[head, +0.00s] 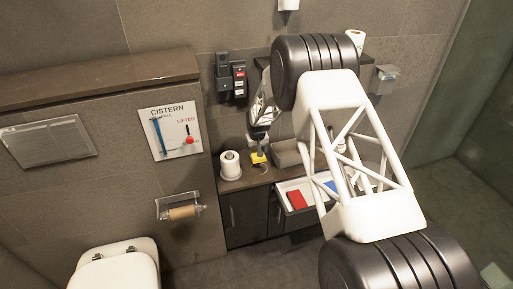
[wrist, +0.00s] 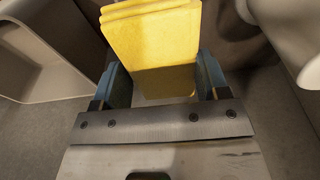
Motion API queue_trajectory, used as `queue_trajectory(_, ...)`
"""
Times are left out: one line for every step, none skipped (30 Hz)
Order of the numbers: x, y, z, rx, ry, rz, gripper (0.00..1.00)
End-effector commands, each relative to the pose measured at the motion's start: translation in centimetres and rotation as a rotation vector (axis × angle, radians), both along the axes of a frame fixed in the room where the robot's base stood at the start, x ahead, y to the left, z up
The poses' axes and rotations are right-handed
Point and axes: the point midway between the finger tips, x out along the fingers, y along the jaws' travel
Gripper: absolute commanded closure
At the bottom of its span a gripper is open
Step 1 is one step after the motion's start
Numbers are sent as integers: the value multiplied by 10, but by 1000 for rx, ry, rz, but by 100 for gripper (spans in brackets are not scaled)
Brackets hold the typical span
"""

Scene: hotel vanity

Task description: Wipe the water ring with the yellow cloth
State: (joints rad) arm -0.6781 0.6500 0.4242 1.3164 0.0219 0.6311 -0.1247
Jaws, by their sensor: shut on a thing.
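The yellow cloth (head: 258,158) is small in the head view, at the counter's left part beside the white roll. In the wrist view the cloth (wrist: 152,35) is a folded, layered yellow block. My gripper (wrist: 160,84) has its two dark blue fingers on either side of the cloth and is shut on it. In the head view my gripper (head: 258,144) points down over the dark counter (head: 232,184). Whether the cloth touches the counter I cannot tell. I cannot make out the water ring in either view.
A white paper roll (head: 230,165) stands left of the cloth. A grey box-like thing (head: 287,153) is to its right. Below, an open drawer (head: 290,221) holds a red item (head: 297,199) and a blue item (head: 331,186). My arm hides much of the counter's right side.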

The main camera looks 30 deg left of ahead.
Motion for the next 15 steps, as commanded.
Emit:
queue_trajectory(0,0,-6,-1,1,0,51)
queue_trajectory(0,0,-8,-1,1,0,51)
queue_trajectory(0,0,-12,-1,1,0,51)
queue_trajectory(0,0,-15,-1,1,0,51)
queue_trajectory(0,0,-17,-1,1,0,51)
queue_trajectory(0,0,-21,-1,1,0,51)
queue_trajectory(0,0,-23,-1,1,0,51)
queue_trajectory(0,0,-26,-1,1,0,51)
queue_trajectory(0,0,-30,-1,1,0,51)
queue_trajectory(0,0,-32,-1,1,0,51)
queue_trajectory(0,0,-35,-1,1,0,51)
queue_trajectory(0,0,-39,-1,1,0,51)
queue_trajectory(0,0,-41,-1,1,0,51)
queue_trajectory(0,0,-44,-1,1,0,51)
queue_trajectory(0,0,-47,-1,1,0,51)
